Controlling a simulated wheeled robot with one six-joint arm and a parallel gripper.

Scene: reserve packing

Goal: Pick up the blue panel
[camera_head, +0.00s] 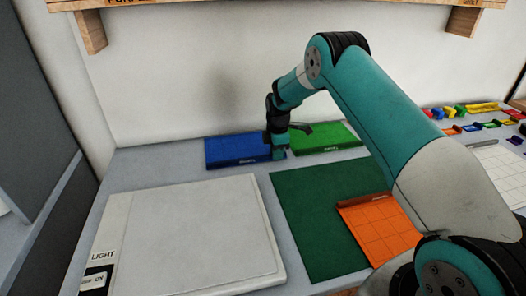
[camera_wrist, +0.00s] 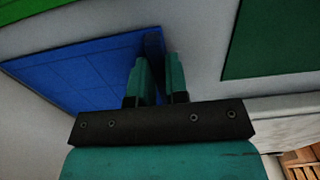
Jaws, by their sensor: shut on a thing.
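The blue panel (camera_head: 236,150) lies at the back of the table, left of the green panel. In the wrist view the blue panel (camera_wrist: 70,72) fills the upper left, with faint grid lines and a raised edge strip. My gripper (camera_head: 277,153) is at the panel's right end in the head view. In the wrist view its two teal fingers (camera_wrist: 158,72) are close together, shut on the raised edge strip. The gripped part is partly hidden between the fingers. I cannot tell whether the panel is off the table.
A green panel (camera_head: 325,138) lies right of the blue one. A white light pad (camera_head: 190,235) is at front left. A dark green mat (camera_head: 310,220) has an orange panel (camera_head: 380,228) on its right side. Several small coloured pieces are at far right.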

